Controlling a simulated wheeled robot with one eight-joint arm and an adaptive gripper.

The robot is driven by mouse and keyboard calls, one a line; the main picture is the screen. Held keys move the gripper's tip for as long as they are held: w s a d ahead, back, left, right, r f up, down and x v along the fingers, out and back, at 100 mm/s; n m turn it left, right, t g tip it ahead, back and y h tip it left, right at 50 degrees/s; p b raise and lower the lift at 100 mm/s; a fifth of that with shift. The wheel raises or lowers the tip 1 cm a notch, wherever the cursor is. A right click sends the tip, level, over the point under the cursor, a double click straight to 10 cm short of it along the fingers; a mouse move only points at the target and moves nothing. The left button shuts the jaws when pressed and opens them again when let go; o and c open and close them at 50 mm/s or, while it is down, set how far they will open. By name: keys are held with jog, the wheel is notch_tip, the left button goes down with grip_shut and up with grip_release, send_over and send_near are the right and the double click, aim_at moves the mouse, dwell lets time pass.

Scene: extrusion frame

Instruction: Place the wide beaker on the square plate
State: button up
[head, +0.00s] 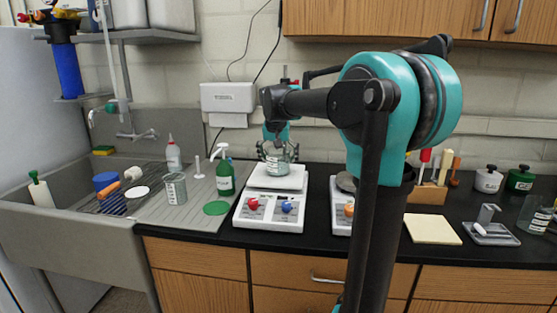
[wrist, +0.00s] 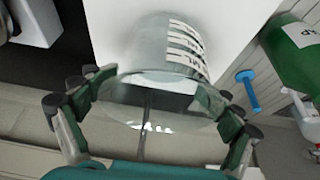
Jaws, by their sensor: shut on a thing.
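The wide beaker (head: 276,161), clear glass with a white printed label, is between the fingers of my gripper (head: 277,150) in the head view. My gripper is shut on it. The beaker is upright over the white square plate (head: 290,183) on top of the left benchtop device. I cannot tell whether its base touches the plate. In the wrist view the beaker (wrist: 165,50) fills the middle, with the green-and-black fingers of my gripper (wrist: 155,95) on both sides. The white plate (wrist: 235,25) shows behind it.
A second device (head: 342,215) stands to the right, partly hidden by my arm.

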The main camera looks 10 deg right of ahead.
jog(key=o, duration=1.1)
jog(key=shift+f, duration=0.1)
jog(key=shift+o, duration=0.2)
jog(key=v, duration=1.2)
